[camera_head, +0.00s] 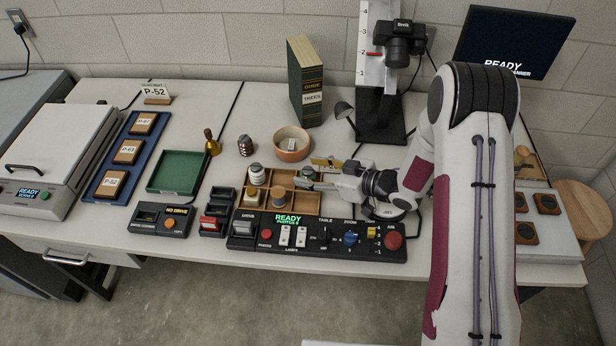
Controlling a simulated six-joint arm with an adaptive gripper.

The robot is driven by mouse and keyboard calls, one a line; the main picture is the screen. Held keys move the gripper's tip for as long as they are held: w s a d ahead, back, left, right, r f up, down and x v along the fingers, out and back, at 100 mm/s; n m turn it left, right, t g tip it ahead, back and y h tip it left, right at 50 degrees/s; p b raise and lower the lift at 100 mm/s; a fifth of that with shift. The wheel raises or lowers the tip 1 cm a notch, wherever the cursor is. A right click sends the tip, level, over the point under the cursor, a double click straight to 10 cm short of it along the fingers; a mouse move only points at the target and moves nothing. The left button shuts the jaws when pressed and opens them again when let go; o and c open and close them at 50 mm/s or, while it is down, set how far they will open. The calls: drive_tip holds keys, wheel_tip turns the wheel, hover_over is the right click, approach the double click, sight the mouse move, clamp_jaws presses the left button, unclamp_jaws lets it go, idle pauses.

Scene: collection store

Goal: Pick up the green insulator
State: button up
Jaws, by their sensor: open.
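A small green object (304,173), which looks like the green insulator, is at the right back part of the wooden compartment tray (265,209). It is small in this view and partly covered by my gripper. My gripper (309,182) comes in from the right, low over the tray's right side, with its jaws open. Its fingertips are close beside the green object; I cannot tell whether they touch it or stand around it.
A terracotta bowl (292,144) stands just behind. A black control panel (315,247) lies in front. A copy stand (381,127) rises behind my arm. A green tray (179,171) is empty.

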drive_tip(key=shift+w+a+f, duration=0.25)
drive_tip(key=shift+a, duration=0.25)
drive_tip(key=c, duration=1.3)
